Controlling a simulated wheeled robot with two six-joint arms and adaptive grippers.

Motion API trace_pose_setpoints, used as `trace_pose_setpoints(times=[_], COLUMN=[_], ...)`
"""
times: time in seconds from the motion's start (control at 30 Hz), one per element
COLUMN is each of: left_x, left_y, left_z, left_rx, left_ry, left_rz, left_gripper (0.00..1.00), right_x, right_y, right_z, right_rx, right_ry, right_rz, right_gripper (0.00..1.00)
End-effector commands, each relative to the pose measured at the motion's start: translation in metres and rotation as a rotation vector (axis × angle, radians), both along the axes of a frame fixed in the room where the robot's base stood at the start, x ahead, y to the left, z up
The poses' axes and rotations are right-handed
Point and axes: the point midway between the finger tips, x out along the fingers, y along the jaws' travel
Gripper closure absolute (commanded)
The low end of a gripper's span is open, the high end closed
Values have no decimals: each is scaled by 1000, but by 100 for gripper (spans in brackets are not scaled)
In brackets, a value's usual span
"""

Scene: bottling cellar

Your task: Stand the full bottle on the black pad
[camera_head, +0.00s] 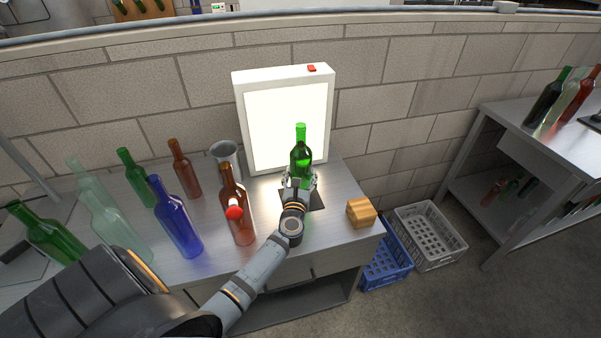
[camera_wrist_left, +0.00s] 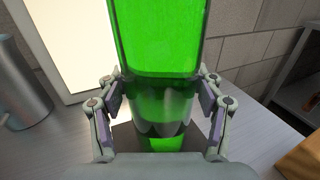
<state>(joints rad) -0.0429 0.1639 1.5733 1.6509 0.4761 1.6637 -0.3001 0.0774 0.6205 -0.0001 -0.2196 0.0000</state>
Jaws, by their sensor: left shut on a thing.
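A green bottle (camera_head: 301,160) stands upright in my left gripper (camera_head: 300,184), in front of the lit white panel. In the left wrist view the gripper's fingers (camera_wrist_left: 160,100) are closed on both sides of the bottle (camera_wrist_left: 155,40). The black pad (camera_head: 317,199) lies on the bench under and around the gripper; part of it also shows behind the bottle in the wrist view (camera_wrist_left: 125,139). The bottle's base is over the pad, but I cannot tell whether it touches. My right gripper is out of view.
A grey metal jug (camera_head: 226,158) is behind. A wooden block (camera_head: 361,212) sits at the right. Crates (camera_head: 428,236) stand on the floor.

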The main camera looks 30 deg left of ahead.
Motion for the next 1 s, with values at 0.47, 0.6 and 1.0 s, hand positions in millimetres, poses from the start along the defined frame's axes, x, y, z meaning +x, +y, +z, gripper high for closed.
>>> trace_pose_setpoints(times=[0.47,0.6,1.0], left_x=[-1,-1,-54], left_y=[0,0,-28], left_z=[-1,-1,-4], left_rx=[-1,-1,-5], left_ry=[3,3,4], left_rz=[0,0,0], left_gripper=[10,10,10], right_x=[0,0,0], right_y=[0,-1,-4], right_z=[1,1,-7], right_rx=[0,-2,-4], right_ry=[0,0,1], right_rz=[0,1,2], right_gripper=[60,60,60])
